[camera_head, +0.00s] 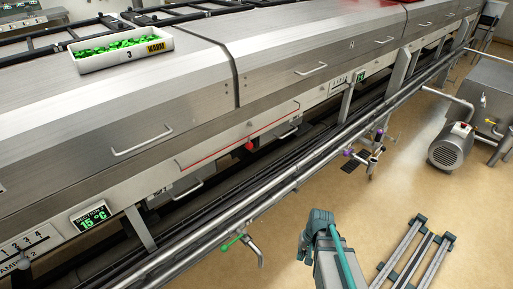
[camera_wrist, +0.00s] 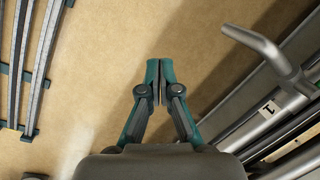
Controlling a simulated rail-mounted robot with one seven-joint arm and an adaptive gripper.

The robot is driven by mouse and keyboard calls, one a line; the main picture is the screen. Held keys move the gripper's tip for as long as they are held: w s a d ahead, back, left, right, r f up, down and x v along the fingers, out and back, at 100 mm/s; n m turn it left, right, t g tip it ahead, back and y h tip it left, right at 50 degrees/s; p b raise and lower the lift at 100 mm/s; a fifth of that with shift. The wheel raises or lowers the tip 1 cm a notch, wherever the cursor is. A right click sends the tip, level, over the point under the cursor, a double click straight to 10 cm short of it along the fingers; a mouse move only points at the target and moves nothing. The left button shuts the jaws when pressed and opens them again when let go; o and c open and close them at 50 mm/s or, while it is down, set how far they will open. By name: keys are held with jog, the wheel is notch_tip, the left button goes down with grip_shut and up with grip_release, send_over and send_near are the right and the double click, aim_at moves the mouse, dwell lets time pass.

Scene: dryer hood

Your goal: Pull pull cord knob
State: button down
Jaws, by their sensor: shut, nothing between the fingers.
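The pull cord knob (camera_head: 249,144) is a small red ball on a thin red cord (camera_head: 215,152). The cord runs along the front of the long steel dryer hood, in the middle of the head view. My gripper (camera_wrist: 153,82) is shut and empty in the wrist view, its teal fingertips together over tan floor. In the head view my gripper (camera_head: 303,254) is low and to the right of the knob, well apart from it, on the near side of the pipe rail. The knob does not show in the wrist view.
Long steel pipes (camera_head: 292,178) run between my gripper and the hood. A bent pipe (camera_head: 256,248) with a green lever sticks out at the left, also seen in the wrist view (camera_wrist: 255,43). A metal frame (camera_head: 400,262) lies right. A white tray (camera_head: 118,49) sits on the hood.

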jog(key=w+a+r+m+t+y+b, duration=0.1)
jog(key=w+a+r+t, duration=0.1)
jog(key=w+r, duration=0.7)
notch_tip(320, 180, up, 27)
jog(key=m+t+y+b, duration=0.2)
jog(key=m+t+y, duration=0.2)
jog(key=t+y, duration=0.15)
send_over(252, 145)
jog(key=s+d, duration=0.8)
jog(key=d, duration=0.3)
jog(key=shift+y, duration=0.45)
jog(key=p+x, duration=0.1)
jog(key=x, duration=1.2)
jog(key=shift+w+a, duration=0.1)
jog(key=shift+w, duration=0.05)
jog(key=shift+f, duration=0.15)
